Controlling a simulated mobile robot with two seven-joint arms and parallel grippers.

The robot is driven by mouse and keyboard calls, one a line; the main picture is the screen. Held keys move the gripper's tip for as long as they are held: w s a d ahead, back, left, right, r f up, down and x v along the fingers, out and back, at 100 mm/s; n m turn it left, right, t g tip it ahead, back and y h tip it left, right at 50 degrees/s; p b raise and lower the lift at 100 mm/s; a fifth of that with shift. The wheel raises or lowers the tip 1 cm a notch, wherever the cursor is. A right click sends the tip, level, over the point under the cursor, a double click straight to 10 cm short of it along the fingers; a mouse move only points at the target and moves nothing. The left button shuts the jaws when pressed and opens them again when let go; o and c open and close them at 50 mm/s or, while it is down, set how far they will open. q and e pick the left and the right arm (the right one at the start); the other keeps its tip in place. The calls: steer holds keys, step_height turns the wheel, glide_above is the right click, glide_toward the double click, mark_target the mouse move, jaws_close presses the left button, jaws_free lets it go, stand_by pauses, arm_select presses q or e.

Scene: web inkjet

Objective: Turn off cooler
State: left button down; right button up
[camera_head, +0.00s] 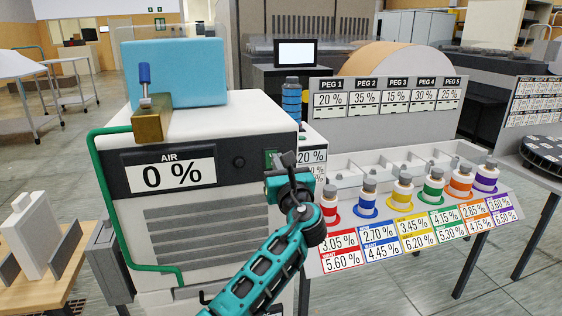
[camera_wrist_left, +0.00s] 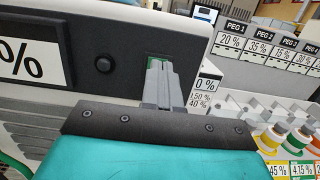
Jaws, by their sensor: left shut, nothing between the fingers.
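The cooler (camera_head: 220,225) is a white cabinet with a dark front panel and an AIR display (camera_head: 168,175) reading 0 %. A round black knob (camera_head: 239,162) sits right of the display; it also shows in the left wrist view (camera_wrist_left: 104,64). At the panel's right end is a small green switch (camera_head: 271,158). My left gripper (camera_head: 289,160) is shut and empty, at the panel's right end by the green switch. In the left wrist view its fingers (camera_wrist_left: 162,80) cover most of the switch; I cannot tell whether they touch it. My right gripper is not in view.
A light blue block (camera_head: 175,72) and a brass valve (camera_head: 152,120) with a blue handle sit on the cooler. A green pipe (camera_head: 110,215) runs down its left side. On the right stands a rack of several coloured bottles (camera_head: 432,188) with labels.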

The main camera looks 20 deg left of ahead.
arm_select(q)
steer(key=s+d+r, duration=0.1)
steer(key=s+d, duration=0.4)
steer(key=s, duration=0.3)
steer(key=shift+d+r, duration=0.2)
steer(key=shift+d, duration=0.1)
steer(key=shift+s, duration=0.1)
steer(key=s+f+n+g+h, duration=0.2)
steer(key=s+f+n+h, duration=0.2)
steer(key=f, duration=0.7)
steer(key=s+f+n+g+h, duration=0.1)
steer(key=s+f+n+h, duration=0.25)
steer(key=f, duration=0.75)
steer(key=s+a+f+n+g+h, duration=0.1)
steer(key=s+f+n+h, duration=0.1)
steer(key=s+f+n, duration=0.4)
steer(key=s+a+f+n+g+h, duration=0.1)
steer(key=s+f+n+h, duration=0.2)
steer(key=s+n, duration=0.9)
step_height(320, 180, down, 3)
steer(key=shift+s+a+r+n, duration=0.15)
steer(key=shift+s+n, duration=0.05)
steer(key=shift+n, duration=0.45)
